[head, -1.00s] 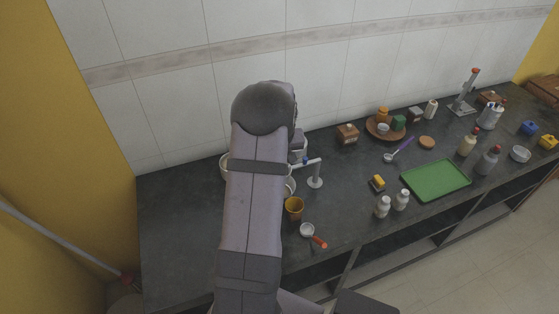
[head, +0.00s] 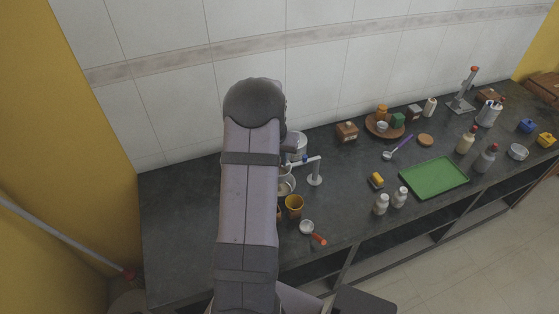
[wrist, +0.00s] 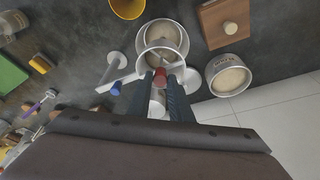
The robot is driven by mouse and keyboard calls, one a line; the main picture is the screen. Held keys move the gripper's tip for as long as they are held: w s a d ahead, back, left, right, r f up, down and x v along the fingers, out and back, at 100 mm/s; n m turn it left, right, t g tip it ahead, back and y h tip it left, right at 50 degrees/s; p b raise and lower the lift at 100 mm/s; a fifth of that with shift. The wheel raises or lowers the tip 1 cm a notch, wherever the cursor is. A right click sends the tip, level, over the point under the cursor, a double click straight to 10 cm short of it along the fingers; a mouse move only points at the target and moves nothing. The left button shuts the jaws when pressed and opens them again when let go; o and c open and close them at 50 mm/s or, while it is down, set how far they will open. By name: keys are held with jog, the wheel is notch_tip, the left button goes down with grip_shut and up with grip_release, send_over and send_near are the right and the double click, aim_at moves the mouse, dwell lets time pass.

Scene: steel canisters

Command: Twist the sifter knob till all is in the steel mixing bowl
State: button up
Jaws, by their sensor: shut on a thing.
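In the wrist view my gripper (wrist: 164,84) is shut on the red sifter knob (wrist: 160,73), with one dark finger on either side. The steel sifter (wrist: 143,62) is held on a stand (wrist: 116,62) with a blue clamp knob (wrist: 116,88). The steel mixing bowl (wrist: 183,34) lies beyond and below the sifter, with pale powder visible inside. My fingers and the sifter rim hide part of the sifter's inside, so I cannot tell how much it holds. In the head view my arm hides the gripper and most of the bowl (head: 290,188).
The counter's left end is clear.

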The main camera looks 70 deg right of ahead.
jog(key=shift+w+a+f+m+b, duration=0.15)
jog(key=shift+m+b, duration=0.25)
jog(key=shift+m, duration=0.3)
jog(key=shift+b, duration=0.3)
jog(key=shift+m+g+b, duration=0.5)
jog(key=shift+m+b, duration=0.45)
jog(key=shift+m, duration=0.35)
jog(key=shift+m+b, duration=0.35)
jog(key=shift+m, duration=0.25)
